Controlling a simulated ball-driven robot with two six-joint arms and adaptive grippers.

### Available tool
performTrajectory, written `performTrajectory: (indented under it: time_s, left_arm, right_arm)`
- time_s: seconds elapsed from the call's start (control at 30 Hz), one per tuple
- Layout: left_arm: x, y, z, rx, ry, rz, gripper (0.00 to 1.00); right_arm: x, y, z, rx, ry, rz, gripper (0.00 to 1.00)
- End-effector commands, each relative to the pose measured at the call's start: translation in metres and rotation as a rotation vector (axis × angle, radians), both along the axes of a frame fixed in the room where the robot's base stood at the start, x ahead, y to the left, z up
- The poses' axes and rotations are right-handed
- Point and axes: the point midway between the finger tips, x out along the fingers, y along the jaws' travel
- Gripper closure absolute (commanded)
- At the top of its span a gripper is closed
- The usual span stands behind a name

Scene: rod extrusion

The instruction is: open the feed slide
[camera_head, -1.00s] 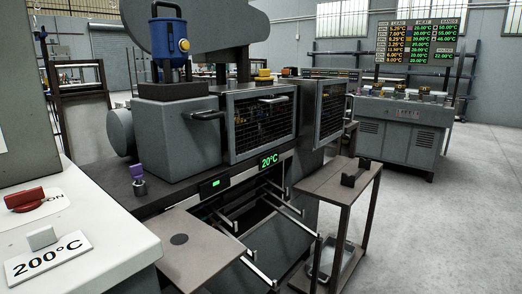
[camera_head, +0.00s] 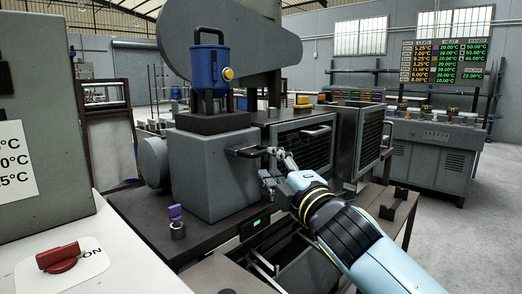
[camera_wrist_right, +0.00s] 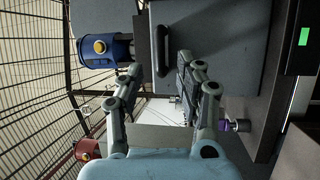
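A grey block (camera_head: 208,178) with a black bar handle (camera_head: 246,152) on its side stands on the dark machine bench; I take this as the feed slide. A blue canister (camera_head: 209,68) with a yellow knob stands above it. My right gripper (camera_head: 269,167) is beside the handle in the head view. In the right wrist view the handle (camera_wrist_right: 161,50) lies ahead, between the two spread fingers (camera_wrist_right: 160,70) of this gripper. The gripper is open and empty; I cannot tell whether it touches the handle. My left gripper is not in view.
A mesh-fronted grey housing (camera_head: 300,146) stands right of the block, close to my right gripper. A purple-topped knob (camera_head: 176,220) sits on the bench. A red switch (camera_head: 58,257) is at front left. A console (camera_head: 434,150) stands behind at the right, with clear floor around it.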

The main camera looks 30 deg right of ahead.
Motion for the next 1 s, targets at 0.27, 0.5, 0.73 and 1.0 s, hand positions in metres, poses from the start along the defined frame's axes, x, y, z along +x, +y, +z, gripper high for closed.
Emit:
performTrajectory:
  time_s: [0.27,0.5,0.73,1.0]
  left_arm:
    - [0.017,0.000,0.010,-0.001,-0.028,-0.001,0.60]
    - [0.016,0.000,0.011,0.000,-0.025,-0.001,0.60]
    - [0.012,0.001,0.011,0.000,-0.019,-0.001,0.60]
    - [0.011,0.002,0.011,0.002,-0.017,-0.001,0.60]
  right_arm:
    - [0.050,-0.003,0.009,0.002,0.000,0.000,0.64]
    - [0.065,-0.004,0.010,0.002,0.002,-0.001,0.64]
    - [0.065,-0.004,0.010,0.003,0.002,0.001,0.65]
    - [0.065,-0.004,0.010,0.003,0.001,0.001,1.00]
